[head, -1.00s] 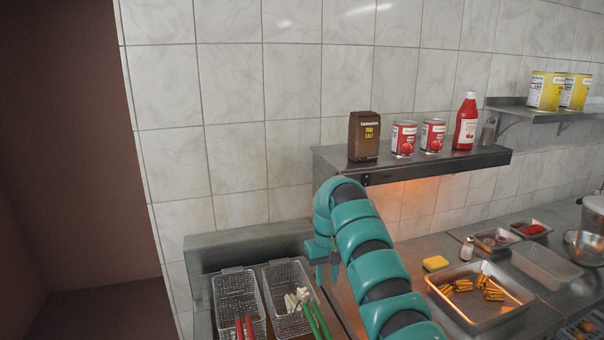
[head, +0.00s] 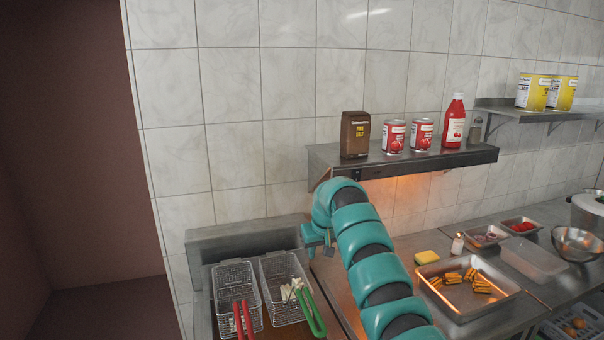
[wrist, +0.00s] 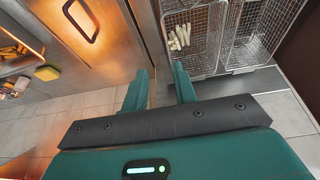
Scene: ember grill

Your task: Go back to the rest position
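My gripper (head: 320,248) shows in the head view at the end of my teal arm, in front of the counter and below the shelf, just right of the fryer baskets.
Two wire baskets (head: 236,284) stand at the fryer, the right one (head: 285,312) holding white sticks. The steel shelf (head: 440,161) holds cans and bottles. A tray (head: 468,308) with grilled pieces sits right of my arm.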

